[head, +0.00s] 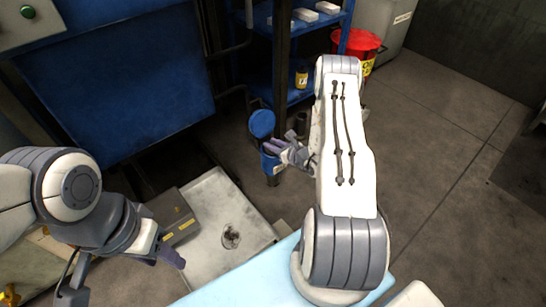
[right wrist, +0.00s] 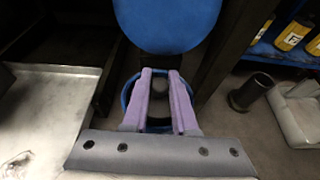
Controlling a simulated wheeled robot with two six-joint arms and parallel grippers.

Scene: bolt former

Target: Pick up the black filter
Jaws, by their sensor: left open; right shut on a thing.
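The black filter (right wrist: 159,87) shows as a dark round shape between the purple fingers of my right gripper (right wrist: 160,74), inside the rim of a blue housing (right wrist: 126,92). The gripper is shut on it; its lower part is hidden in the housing. In the head view the blue housing (head: 271,165) stands beyond the blue table, its round blue lid (head: 262,123) raised, with my right gripper (head: 268,148) at its mouth. My left gripper (head: 122,272) is open and empty at the lower left, by the metal tray.
A second black cylinder (right wrist: 251,91) stands right of the housing. A metal tray (head: 205,203) lies left of it. A blue shelf (head: 300,95) with a yellow-labelled bottle (head: 301,78) and a red bin (head: 357,43) stand behind. The floor at right is clear.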

